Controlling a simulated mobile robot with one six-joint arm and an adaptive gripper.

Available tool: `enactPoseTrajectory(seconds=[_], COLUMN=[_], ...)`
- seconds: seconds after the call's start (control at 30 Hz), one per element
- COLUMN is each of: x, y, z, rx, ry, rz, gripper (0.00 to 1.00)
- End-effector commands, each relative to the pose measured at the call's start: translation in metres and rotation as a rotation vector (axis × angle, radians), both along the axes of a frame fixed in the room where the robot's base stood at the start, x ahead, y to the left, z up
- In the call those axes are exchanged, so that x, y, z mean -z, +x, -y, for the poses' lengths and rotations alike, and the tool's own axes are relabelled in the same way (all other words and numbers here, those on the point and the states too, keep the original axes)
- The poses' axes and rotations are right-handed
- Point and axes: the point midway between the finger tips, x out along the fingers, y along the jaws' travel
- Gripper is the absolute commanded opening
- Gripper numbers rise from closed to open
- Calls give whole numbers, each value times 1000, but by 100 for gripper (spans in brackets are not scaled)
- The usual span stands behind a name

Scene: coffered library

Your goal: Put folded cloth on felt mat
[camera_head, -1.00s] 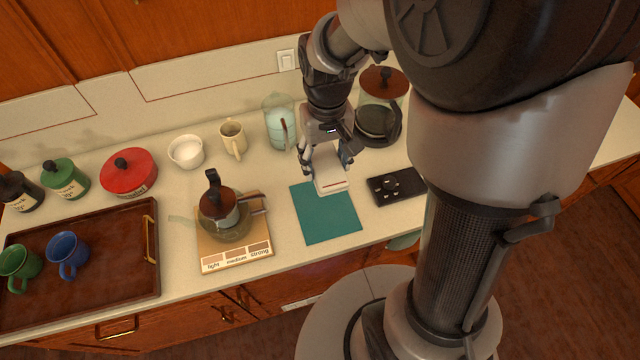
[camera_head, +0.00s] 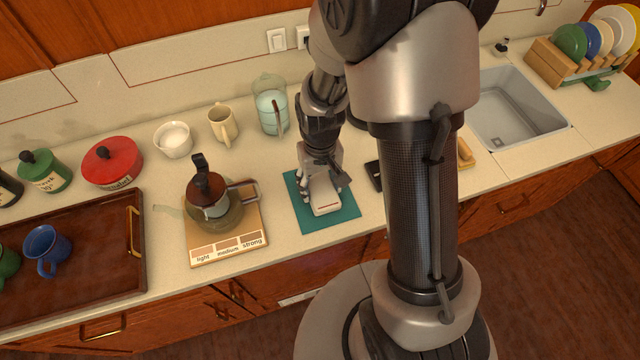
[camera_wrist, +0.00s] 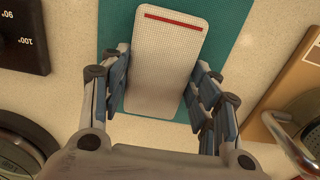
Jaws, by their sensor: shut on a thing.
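The folded cloth (camera_head: 325,194) is white with a red stripe near one end. My gripper (camera_head: 321,184) is shut on it, with a finger on each long side, as the wrist view shows the cloth (camera_wrist: 168,50) between the fingers (camera_wrist: 160,90). The teal felt mat (camera_head: 344,212) lies flat on the counter. The cloth is over the mat, within its outline in the head view. I cannot tell whether the cloth touches the mat or is held just above it.
A glass coffee maker (camera_head: 217,213) stands on a card marked light, medium, strong (camera_head: 227,248), left of the mat. A dark scale (camera_wrist: 22,37) lies close on the mat's other side. A glass jug (camera_head: 270,108) and a cream mug (camera_head: 222,124) stand behind.

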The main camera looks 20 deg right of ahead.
Motion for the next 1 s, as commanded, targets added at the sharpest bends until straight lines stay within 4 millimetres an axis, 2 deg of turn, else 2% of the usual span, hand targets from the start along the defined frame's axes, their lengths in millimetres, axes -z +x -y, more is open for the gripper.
enactPoseTrajectory(seconds=[0.3,0.33,0.63,1.0], x=[3,3,2,-2], y=[0,0,0,1], z=[0,0,0,0], rx=[0,0,0,0], ry=[0,0,0,0], rz=[1,1,1,2], gripper=[36,57,76,76])
